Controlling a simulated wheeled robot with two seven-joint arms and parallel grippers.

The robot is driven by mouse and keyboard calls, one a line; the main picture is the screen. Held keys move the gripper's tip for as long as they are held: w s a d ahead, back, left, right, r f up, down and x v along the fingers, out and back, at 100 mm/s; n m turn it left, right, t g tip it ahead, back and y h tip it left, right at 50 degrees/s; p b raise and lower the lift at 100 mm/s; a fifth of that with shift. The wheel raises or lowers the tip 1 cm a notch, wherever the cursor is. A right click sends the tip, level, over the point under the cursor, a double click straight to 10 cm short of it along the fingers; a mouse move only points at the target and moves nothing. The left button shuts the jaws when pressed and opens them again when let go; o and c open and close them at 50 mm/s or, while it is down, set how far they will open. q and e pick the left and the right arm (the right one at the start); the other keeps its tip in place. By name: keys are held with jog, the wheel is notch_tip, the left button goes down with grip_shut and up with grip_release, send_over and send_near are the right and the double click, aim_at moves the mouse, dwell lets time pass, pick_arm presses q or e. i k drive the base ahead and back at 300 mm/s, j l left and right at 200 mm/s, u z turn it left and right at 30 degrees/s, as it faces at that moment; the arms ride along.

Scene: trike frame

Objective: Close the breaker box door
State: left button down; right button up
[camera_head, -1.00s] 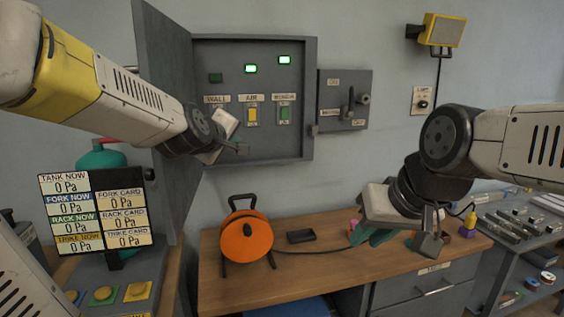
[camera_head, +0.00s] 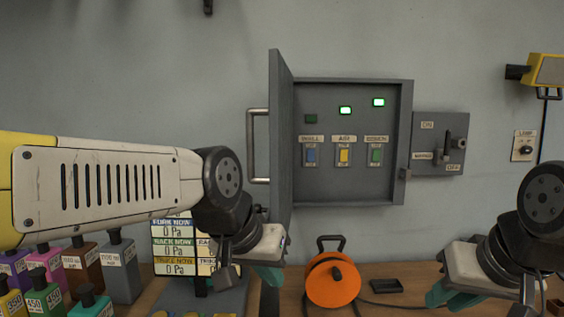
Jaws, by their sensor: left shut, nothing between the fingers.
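The grey breaker box (camera_head: 352,185) is on the wall. Its door (camera_head: 281,130) stands open on the left side, seen nearly edge-on. A bar handle (camera_head: 257,146) sticks out from the door's outer face. Inside the box are a blue, a yellow and a green switch under small lamps; two lamps are brightly lit. My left gripper (camera_head: 245,272) is shut and empty, low by the door's lower edge and below the handle. I cannot tell whether it touches the door. My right gripper (camera_head: 490,292) is at the lower right, away from the door; its fingers are partly cut off.
A lever switch box (camera_head: 438,145) is to the right of the breaker box. An orange cable reel (camera_head: 332,279) and a small black tray (camera_head: 386,286) are on the bench below.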

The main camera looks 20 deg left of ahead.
aim_at(280, 112)
jog(key=k+j, duration=0.1)
jog(key=j, duration=0.9)
jog(key=k+j+z, duration=0.1)
jog(key=k, duration=0.65)
